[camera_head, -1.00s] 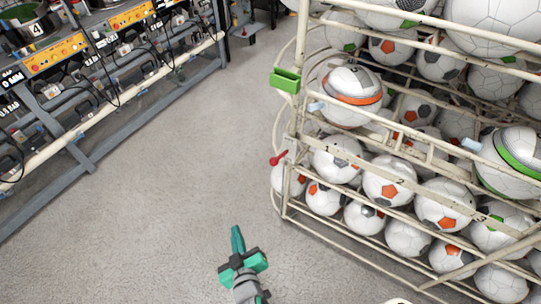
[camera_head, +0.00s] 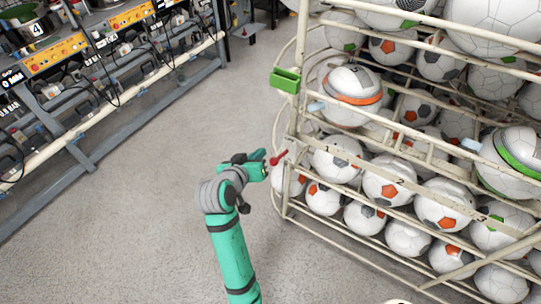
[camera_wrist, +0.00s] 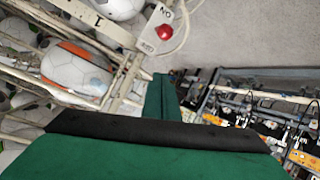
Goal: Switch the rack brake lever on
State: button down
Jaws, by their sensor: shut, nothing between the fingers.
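The rack brake lever (camera_head: 279,157) is a small red handle on the left end post of the ball rack (camera_head: 291,120). In the wrist view its round red knob (camera_wrist: 164,32) shows in front of a pale plate with dark lettering, too small to read surely. My gripper (camera_head: 258,165) is green and shut, with nothing in it. In the head view its tip appears just left of the lever; whether they touch cannot be told. In the wrist view the shut fingers (camera_wrist: 162,98) point up the picture, below the knob, with a visible gap.
The rack holds several tiers of white footballs with orange or green patches. A green box (camera_head: 285,80) hangs on its end post above the lever. A long workbench (camera_head: 110,90) with machines stands at the left. The grey floor (camera_head: 130,220) between them is clear.

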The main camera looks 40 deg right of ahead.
dwell(0.3)
send_over(280, 157)
jog(key=w+a, duration=0.3)
notch_tip(280, 157, down, 5)
jog(key=s+f, duration=0.1)
jog(key=s+a, duration=0.1)
jog(key=shift+s+a+f, duration=0.1)
jog(key=shift+s+f, duration=0.25)
jog(key=shift+s+a+f, duration=0.15)
jog(key=shift+s+f, duration=0.1)
jog(key=shift+s, duration=0.05)
